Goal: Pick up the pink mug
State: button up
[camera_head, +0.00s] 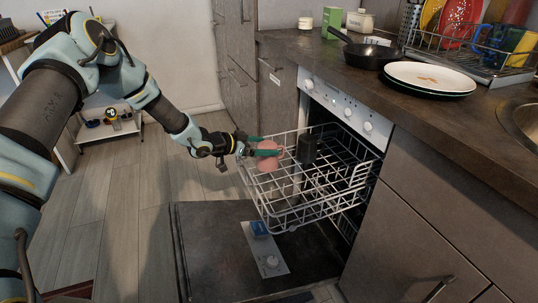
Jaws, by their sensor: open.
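A pink mug (266,164) sits at the left end of the pulled-out upper rack (291,213) of the dishwasher. My gripper (279,146) reaches in from the left. Its green fingers are apart, level with the upper part of the mug and partly in front of it. I cannot tell whether the fingers touch the mug. The mug's handle cannot be made out clearly.
The dishwasher door (205,250) lies open below the rack. A black container (307,148) stands in the rack to the right of the mug. On the counter above are a black pan (370,55), stacked plates (430,78) and a dish rack (480,70) with colourful dishes. Clear floor lies to the left.

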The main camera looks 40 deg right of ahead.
jog(key=shift+x, duration=1.15)
jog(key=c, duration=1.4)
